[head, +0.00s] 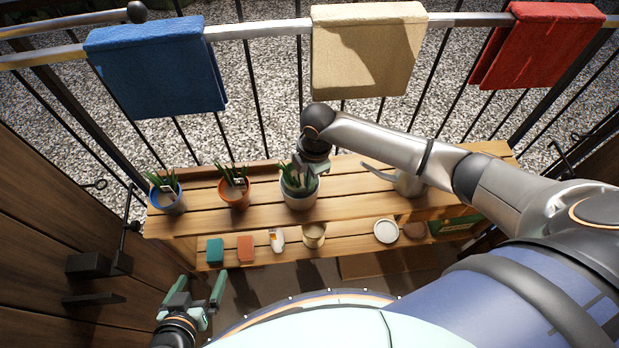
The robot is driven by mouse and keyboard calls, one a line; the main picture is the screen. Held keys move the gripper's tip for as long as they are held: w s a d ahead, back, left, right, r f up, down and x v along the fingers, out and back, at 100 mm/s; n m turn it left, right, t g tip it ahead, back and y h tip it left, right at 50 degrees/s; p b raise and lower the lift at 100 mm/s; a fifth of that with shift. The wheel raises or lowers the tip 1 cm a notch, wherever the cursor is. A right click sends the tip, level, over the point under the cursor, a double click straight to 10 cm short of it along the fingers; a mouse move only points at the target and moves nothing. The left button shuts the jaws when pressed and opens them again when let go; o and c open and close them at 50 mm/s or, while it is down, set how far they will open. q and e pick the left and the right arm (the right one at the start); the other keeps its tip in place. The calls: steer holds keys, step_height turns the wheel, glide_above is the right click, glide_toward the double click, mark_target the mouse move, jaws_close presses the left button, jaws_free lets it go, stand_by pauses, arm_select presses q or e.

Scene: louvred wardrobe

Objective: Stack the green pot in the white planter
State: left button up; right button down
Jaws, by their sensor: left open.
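A pale planter (298,200) with a green-leaved plant (296,183) stands on the upper wooden shelf, right of the blue and terracotta pots. No separate green pot can be told apart; whether one sits inside the pale planter is hidden by leaves and my gripper. My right gripper (303,168) points down at the top of this planter, among or just above the leaves. Its fingers are small and partly hidden, so its opening and any hold cannot be made out. My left gripper (193,290) is open and empty at the lower left, away from the shelves.
A blue pot (168,201) and a terracotta pot (235,194) with plants stand left on the upper shelf (350,185); a metal watering can (409,183) stands right. The lower shelf holds sponge-like blocks (246,249), a bottle (277,240), a beige pot (314,235) and a white dish (386,231).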

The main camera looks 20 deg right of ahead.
arm_select(q)
steer(key=shift+f, duration=0.1)
arm_select(e)
steer(key=shift+f, duration=0.25)
arm_select(q)
steer(key=shift+s+f, duration=0.1)
steer(key=shift+s, duration=0.15)
arm_select(e)
steer(key=c, duration=1)
jaws_free()
steer(key=shift+c, duration=0.2)
step_height(320, 180, up, 12)
steer(key=p, duration=0.3)
steer(key=s+a+f+m+t+y, duration=0.4)
steer(key=a+f+m, duration=0.3)
steer(key=a+f, duration=0.1)
arm_select(q)
steer(key=shift+s+a+r, duration=0.25)
steer(key=shift+a+r, duration=0.4)
steer(key=shift+r, duration=0.1)
arm_select(e)
steer(key=s+d+f+m+t+h, duration=0.1)
steer(key=s+d+m+t, duration=0.1)
steer(key=s+m, duration=0.3)
steer(key=s+d+f+m+t, duration=0.2)
steer(key=s+d+m+t, duration=0.1)
steer(key=s+d+m, duration=0.1)
steer(key=shift+s+f+m+h, duration=0.3)
steer(key=shift+s+m+h, duration=0.1)
steer(key=shift+s, duration=0.05)
